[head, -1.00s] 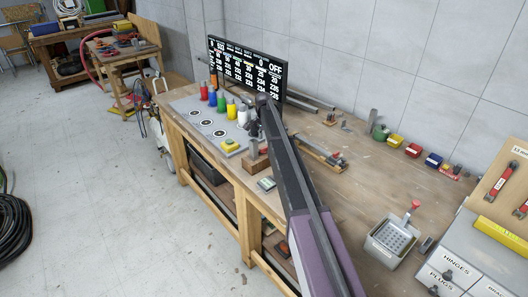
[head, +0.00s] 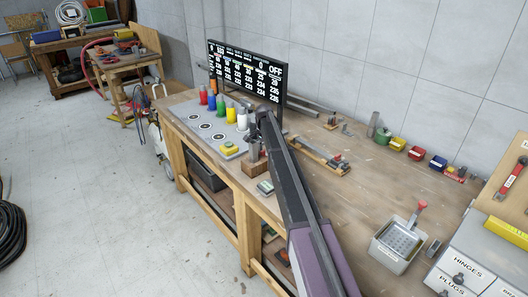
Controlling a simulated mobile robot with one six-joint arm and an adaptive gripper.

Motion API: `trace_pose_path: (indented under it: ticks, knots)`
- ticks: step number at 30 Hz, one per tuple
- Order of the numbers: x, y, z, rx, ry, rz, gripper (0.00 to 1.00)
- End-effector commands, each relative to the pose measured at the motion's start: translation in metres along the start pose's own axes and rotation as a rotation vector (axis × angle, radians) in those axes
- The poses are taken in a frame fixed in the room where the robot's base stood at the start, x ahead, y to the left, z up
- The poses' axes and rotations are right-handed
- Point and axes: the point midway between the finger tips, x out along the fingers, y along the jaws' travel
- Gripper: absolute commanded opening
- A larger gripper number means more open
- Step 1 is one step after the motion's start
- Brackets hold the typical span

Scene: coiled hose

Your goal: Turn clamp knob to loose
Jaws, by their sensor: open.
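My arm reaches from the bottom of the head view up to the left part of the workbench. My gripper (head: 255,138) is at its far end, small and partly hidden by the arm, above or close to a wooden block (head: 256,169). Its fingers are hard to make out; it appears empty. A clamp-like fixture (head: 335,165) with a small red part lies on a wooden strip to the right of the arm. I cannot clearly make out a clamp knob or its setting; it may be too small or hidden.
A black number board (head: 245,72) reading OFF stands behind several coloured bottles on a grey panel (head: 207,128). A grey perforated tray (head: 398,243) and a labelled cabinet (head: 465,270) are at the right. The middle of the bench (head: 375,190) is clear.

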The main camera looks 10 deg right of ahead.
Motion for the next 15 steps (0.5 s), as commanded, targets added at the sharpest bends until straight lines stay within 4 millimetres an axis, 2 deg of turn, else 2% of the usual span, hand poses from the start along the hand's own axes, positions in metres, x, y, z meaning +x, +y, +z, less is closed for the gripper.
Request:
trace_pose_path:
  ticks: [5,6,11,15]
  knots:
    - [-0.0002,0.0000,0.0000,0.000,0.000,0.000,0.53]
    - [-0.0002,0.0000,0.0000,0.000,0.000,0.000,0.50]
    - [-0.0002,0.0000,0.0000,0.000,0.000,0.000,0.02]
    - [-0.0002,0.0001,0.0000,0.000,0.000,0.000,0.00]
